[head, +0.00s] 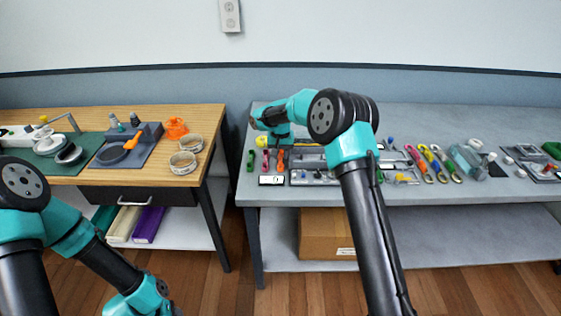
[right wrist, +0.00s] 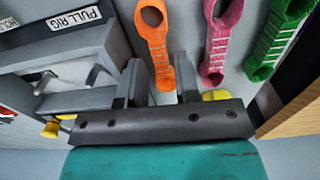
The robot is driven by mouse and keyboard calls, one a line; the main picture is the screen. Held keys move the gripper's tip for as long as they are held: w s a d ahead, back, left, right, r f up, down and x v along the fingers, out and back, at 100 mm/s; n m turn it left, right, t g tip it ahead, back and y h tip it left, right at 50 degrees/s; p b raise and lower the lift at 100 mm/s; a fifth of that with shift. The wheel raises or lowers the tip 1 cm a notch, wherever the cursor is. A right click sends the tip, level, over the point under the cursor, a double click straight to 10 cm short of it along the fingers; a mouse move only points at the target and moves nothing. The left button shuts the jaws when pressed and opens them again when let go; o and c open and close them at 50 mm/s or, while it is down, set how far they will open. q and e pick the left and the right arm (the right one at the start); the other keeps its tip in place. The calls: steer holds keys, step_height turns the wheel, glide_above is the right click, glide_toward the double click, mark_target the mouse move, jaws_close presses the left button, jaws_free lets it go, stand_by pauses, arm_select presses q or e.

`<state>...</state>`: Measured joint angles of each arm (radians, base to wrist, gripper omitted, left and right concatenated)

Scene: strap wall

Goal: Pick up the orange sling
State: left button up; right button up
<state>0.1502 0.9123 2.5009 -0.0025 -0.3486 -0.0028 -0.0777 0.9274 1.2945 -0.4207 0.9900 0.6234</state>
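The orange sling (right wrist: 156,42) is a flat strap with a loop at its upper end in the right wrist view. It also shows in the head view (head: 281,159), near the left end of the grey bench. My right gripper (right wrist: 160,88) is open, with one finger on each side of the sling's lower end. Gaps show beside the strap, wider on the left. In the head view my right gripper is mostly hidden by its own wrist. My left arm is at the lower left of the head view, and its fingers are out of frame.
A wooden bench (head: 205,115) stands left of the grey bench (head: 450,120), with a gap between.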

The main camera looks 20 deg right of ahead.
steer(key=shift+f, duration=1.2)
steer(key=shift+c, duration=0.4)
jaws_close()
